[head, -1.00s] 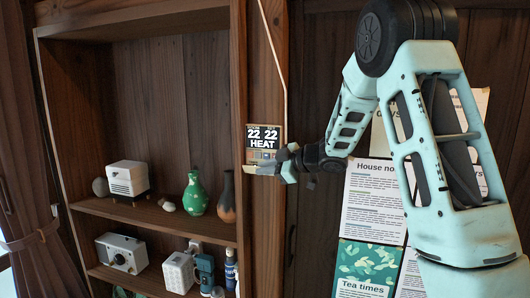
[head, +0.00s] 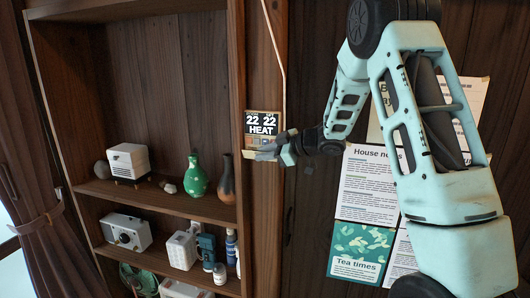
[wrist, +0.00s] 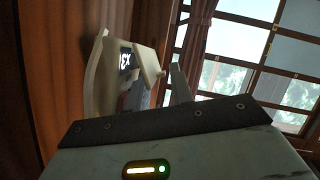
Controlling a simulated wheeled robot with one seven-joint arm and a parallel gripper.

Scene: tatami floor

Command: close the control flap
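The wall control unit (head: 262,124) is a small box with a dark display reading "22 22 HEAT", fixed to the wooden post. Its flap (head: 264,156) sticks out below the display, with small coloured controls above it. In the wrist view, the unit's pale case (wrist: 99,78) is seen edge-on, and the pale flap (wrist: 150,62) stands out from it. My gripper (head: 276,151) is at the unit's lower right, close to the flap. A grey fingertip (wrist: 180,86) shows just beside the flap. Contact and the finger gap are unclear.
A wooden shelf (head: 180,206) at left holds a white box radio (head: 129,162), a green vase (head: 195,177) and a brown vase (head: 227,180). Papers (head: 368,182) hang on the wall behind my arm. A thin cord runs above the unit.

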